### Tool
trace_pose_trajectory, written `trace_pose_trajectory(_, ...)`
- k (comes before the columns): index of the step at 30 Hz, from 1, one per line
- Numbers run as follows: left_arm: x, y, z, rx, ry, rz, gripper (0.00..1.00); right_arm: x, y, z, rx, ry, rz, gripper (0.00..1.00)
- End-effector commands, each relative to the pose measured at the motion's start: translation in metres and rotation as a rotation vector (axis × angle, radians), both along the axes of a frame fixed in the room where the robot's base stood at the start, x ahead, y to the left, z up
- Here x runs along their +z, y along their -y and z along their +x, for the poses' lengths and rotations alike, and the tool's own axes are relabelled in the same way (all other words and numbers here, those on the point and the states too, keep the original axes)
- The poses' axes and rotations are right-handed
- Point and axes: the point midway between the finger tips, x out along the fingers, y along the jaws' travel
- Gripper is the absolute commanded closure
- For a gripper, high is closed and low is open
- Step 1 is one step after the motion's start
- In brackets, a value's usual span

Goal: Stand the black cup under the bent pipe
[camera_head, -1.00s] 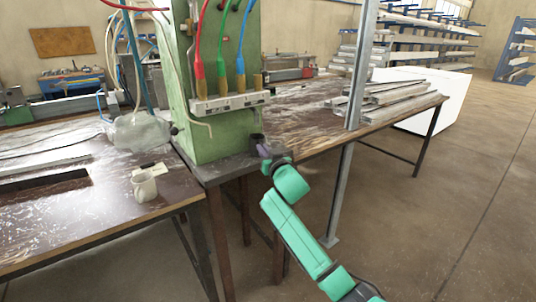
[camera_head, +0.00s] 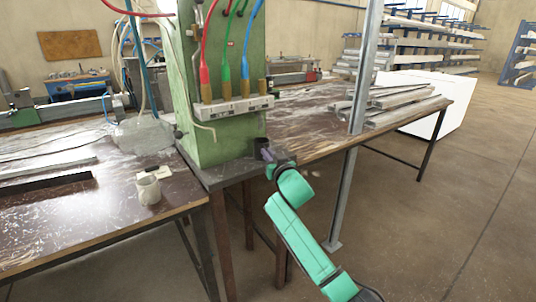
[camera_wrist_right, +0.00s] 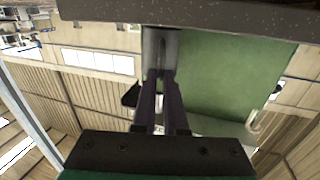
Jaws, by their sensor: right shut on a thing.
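The black cup (camera_head: 260,143) is at the right front corner of the green machine, at the dark ledge (camera_head: 232,172) under it. My right gripper (camera_head: 268,154) is shut on the cup from the front right. In the right wrist view, both dark fingers (camera_wrist_right: 161,80) meet the cup (camera_wrist_right: 160,47), whose far end is at the ledge's edge. I cannot tell whether it rests on the ledge. The pale bent pipe (camera_head: 206,127) comes off the machine's front, left of the cup and apart from it; it also shows in the right wrist view (camera_wrist_right: 256,121). My left gripper is out of view.
The green machine (camera_head: 215,148) carries coloured hoses above a grey valve bar (camera_head: 232,110). A grey metal post (camera_head: 357,120) rises right of my arm. Metal profiles (camera_head: 405,108) lie on the right table.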

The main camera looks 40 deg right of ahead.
Motion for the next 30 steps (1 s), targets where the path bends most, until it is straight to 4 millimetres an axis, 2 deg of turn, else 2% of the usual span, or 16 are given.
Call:
trace_pose_trajectory(11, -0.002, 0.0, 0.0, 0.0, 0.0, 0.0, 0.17, -0.004, 0.0, 0.0, 0.0, 0.0, 0.0, 1.0)
trace_pose_trajectory(12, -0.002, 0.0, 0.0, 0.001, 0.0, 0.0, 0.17, -0.004, 0.0, 0.0, 0.0, 0.0, 0.0, 0.79)
trace_pose_trajectory(14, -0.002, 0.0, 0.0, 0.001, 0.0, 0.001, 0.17, -0.004, 0.0, 0.0, 0.0, 0.0, 0.0, 0.56)
trace_pose_trajectory(23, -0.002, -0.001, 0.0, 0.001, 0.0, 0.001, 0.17, -0.004, 0.0, 0.0, 0.0, -0.001, 0.0, 0.55)
trace_pose_trajectory(30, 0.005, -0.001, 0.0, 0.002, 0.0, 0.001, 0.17, -0.003, -0.004, -0.012, 0.001, -0.002, 0.002, 0.55)
